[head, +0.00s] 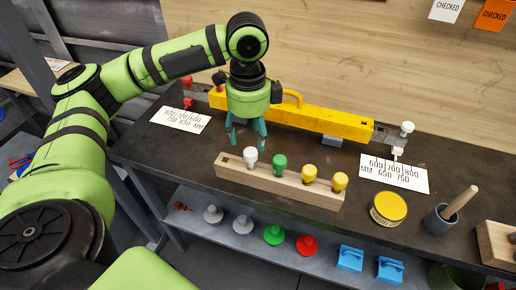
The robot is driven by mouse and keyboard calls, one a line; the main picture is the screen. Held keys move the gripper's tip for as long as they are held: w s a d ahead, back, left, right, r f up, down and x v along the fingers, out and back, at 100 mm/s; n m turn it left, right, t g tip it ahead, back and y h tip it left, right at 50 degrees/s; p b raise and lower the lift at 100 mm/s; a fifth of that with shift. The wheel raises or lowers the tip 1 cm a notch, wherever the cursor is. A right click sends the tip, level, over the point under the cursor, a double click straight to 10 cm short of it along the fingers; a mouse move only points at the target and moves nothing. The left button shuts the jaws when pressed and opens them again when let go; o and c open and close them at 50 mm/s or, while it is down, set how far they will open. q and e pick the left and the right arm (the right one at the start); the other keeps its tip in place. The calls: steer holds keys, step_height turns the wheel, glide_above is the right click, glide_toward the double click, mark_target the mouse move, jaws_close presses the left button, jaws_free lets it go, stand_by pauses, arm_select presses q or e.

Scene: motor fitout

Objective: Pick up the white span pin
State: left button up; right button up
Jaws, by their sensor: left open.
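A white-topped pin (250,157) stands at the left end of a wooden rack (275,186) on the dark bench. A green pin (280,163) and two yellow pins (310,173) stand to its right in the same rack. Another white-topped piece (407,128) stands at the right end of a yellow beam (325,121). My left gripper (247,142) points down with its teal fingers apart and empty. It appears just above and behind the rack's white pin; contact is not visible. My right gripper is not in view.
The yellow beam lies behind the rack, with number cards (182,119) (394,174) near its ends. A yellow tin (388,208) and a grey mortar with pestle (444,218) stand at right. Coloured pieces (274,235) lie on the lower shelf.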

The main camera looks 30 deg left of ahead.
mark_target(251, 151)
arm_select(q)
steer(key=f, duration=0.3)
steer(key=shift+s+d+p, duration=0.15)
steer(key=shift+s+p, duration=0.2)
steer(key=shift+s, duration=0.05)
step_height(251, 151, down, 2)
steer(key=shift+w+f, duration=0.15)
steer(key=shift+f, duration=0.3)
jaws_close()
steer(key=shift+r, duration=0.1)
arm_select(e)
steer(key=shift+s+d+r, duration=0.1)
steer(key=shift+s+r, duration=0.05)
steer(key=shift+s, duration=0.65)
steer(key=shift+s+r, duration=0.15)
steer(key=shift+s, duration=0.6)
